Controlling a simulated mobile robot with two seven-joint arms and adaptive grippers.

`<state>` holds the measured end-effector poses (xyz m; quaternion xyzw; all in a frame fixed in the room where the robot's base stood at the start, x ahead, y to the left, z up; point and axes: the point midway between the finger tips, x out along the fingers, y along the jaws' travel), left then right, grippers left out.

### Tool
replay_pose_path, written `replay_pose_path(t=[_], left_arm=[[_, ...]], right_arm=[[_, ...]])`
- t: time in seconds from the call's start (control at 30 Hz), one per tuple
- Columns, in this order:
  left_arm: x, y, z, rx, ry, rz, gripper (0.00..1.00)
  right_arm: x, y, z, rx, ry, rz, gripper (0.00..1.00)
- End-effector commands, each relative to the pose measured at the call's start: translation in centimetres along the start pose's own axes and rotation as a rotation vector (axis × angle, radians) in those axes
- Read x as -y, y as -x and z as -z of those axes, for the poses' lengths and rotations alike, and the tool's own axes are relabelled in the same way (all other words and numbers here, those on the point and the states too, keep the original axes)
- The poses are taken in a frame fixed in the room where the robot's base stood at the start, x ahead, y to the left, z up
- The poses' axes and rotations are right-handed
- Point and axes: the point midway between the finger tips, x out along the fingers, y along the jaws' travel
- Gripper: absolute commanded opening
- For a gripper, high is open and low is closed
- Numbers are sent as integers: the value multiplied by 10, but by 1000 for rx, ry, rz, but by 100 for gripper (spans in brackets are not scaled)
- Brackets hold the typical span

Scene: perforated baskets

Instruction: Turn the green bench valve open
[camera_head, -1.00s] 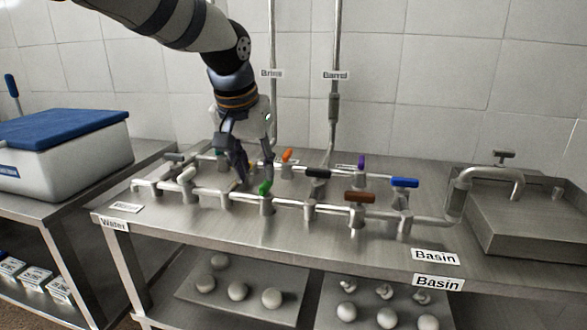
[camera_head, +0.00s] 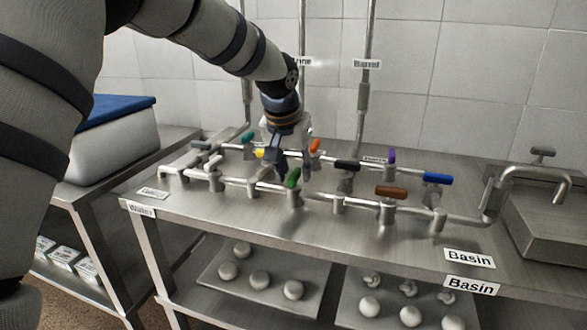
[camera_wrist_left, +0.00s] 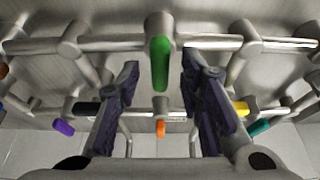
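The green valve handle (camera_head: 293,178) sits on the front pipe of the bench manifold. It also shows in the left wrist view (camera_wrist_left: 160,62), lying crosswise to its pipe. My left gripper (camera_head: 290,174) points down just behind and over the green handle. In the left wrist view its two dark fingers (camera_wrist_left: 160,80) are spread apart, with the green handle in the gap between them and space on both sides. I see no contact with the handle. My right gripper is not in view.
Close by are a yellow handle (camera_head: 261,153), an orange handle (camera_head: 314,146) and a black handle (camera_head: 347,165). Brown (camera_head: 391,192) and blue (camera_head: 438,178) handles stand further right. Upright pipes (camera_head: 363,100) rise behind. The front bench strip is clear.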

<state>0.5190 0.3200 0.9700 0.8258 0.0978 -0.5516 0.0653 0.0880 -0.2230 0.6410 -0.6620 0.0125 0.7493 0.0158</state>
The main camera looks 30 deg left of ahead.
Motion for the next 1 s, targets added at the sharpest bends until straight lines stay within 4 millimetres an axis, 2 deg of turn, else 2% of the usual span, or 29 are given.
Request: replay_pose_path(t=[0.13, 0.17, 0.3, 0.67, 1.0], left_arm=[[0, 0, 0, 0, 0, 0, 34], [0, 0, 0, 0, 0, 0, 30], [0, 0, 0, 0, 0, 0, 0], [0, 0, 0, 0, 23, 11, 0], [-2, 1, 1, -2, 218, 95, 0]], right_arm=[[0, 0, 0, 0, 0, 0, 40], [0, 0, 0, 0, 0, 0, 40], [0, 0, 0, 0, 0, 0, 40], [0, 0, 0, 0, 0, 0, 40], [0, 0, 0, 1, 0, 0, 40]])
